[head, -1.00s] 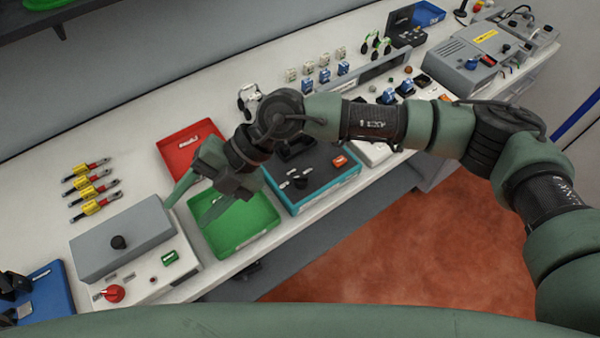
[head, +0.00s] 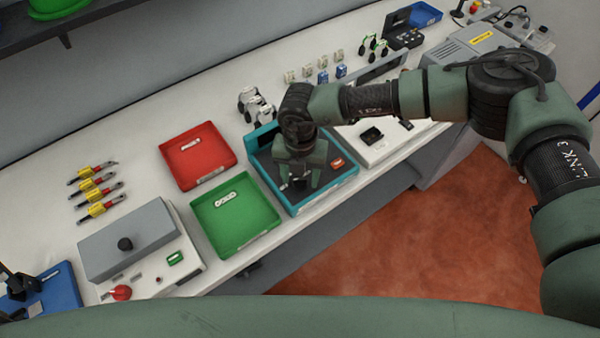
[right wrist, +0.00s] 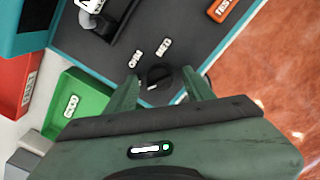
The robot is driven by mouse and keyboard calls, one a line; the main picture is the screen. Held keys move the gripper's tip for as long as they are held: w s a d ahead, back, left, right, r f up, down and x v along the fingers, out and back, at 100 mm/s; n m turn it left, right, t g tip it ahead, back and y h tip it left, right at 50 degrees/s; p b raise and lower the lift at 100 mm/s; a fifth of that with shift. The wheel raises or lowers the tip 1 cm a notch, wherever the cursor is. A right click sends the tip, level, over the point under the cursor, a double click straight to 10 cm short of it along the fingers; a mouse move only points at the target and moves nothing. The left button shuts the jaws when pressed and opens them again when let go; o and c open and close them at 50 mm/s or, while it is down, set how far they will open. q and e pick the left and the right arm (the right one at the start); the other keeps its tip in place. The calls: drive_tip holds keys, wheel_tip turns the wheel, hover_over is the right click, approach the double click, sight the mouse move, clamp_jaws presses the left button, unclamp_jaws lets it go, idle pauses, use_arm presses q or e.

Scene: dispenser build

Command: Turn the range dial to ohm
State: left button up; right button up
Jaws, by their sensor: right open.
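The range dial (right wrist: 157,77) is a round black knob on the dark panel of the teal-edged station (head: 262,134). A small pale mark shows at its lower edge. Two small white labels lie beyond it in the right wrist view; the left label (right wrist: 135,58) seems to read OHM, and the right label (right wrist: 164,47) is hard to read. My right gripper (right wrist: 160,75) is open, with one finger on either side of the dial; whether they touch it I cannot tell. My left gripper is not in view.
An orange TEST label (right wrist: 223,7) is near the panel's edge. A black fixture (right wrist: 112,18) stands on the panel. A green tray (head: 232,240) and a red tray (head: 190,180) lie to the left, with a grey box (head: 130,238) beyond. Open floor is in front.

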drive_tip(key=shift+f, duration=0.25)
clamp_jaws()
drive_tip(key=shift+f+m+b, duration=0.2)
drive_tip(key=shift+m+b, duration=0.9)
drive_tip(key=shift+b, duration=0.15)
drive_tip(key=m+b, duration=0.6)
drive_tip(key=b, duration=0.1)
drive_tip(key=shift+m, duration=0.4)
drive_tip(key=shift+r+m+b, duration=0.25)
drive_tip(key=shift+m+b, duration=1.2)
drive_tip(key=shift+m, duration=0.05)
unclamp_jaws()
